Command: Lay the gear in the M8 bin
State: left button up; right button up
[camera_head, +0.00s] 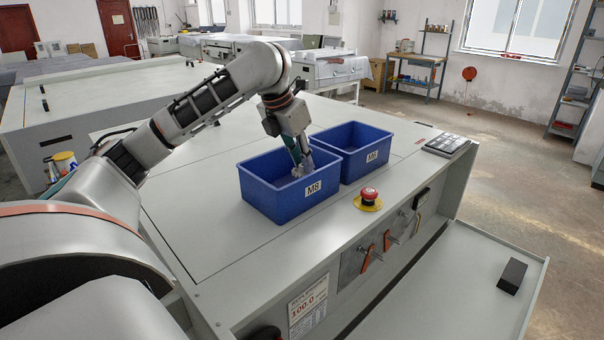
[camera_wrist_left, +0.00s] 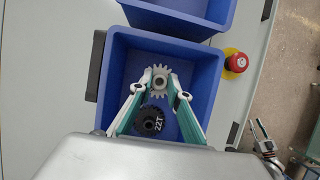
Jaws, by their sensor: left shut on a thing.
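The blue bin labelled M8 (camera_head: 313,204) stands on the grey worktop; its inside also shows in the wrist view (camera_wrist_left: 118,72). My left gripper (camera_head: 302,170) reaches down into this bin. Its fingertips (camera_wrist_left: 160,88) are shut on a light grey gear (camera_wrist_left: 160,78), held above or near the bin floor; the exact gap cannot be told. A black gear marked 22T (camera_wrist_left: 149,122) shows between the finger links, lower in the wrist view, apparently on the bin floor.
A second blue bin (camera_head: 345,135) stands right behind the M8 bin, close to it. A red emergency stop button (camera_head: 370,193) on a yellow base sits in front of the bins. A dark block (camera_head: 512,276) lies on the lower shelf. The worktop left of the bins is clear.

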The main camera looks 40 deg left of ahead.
aim_at(300, 167)
pick_arm(q)
jog(key=shift+f, duration=1.95)
jog(key=o, duration=0.9)
jog(key=v, duration=1.2)
jog(key=shift+d, duration=0.1)
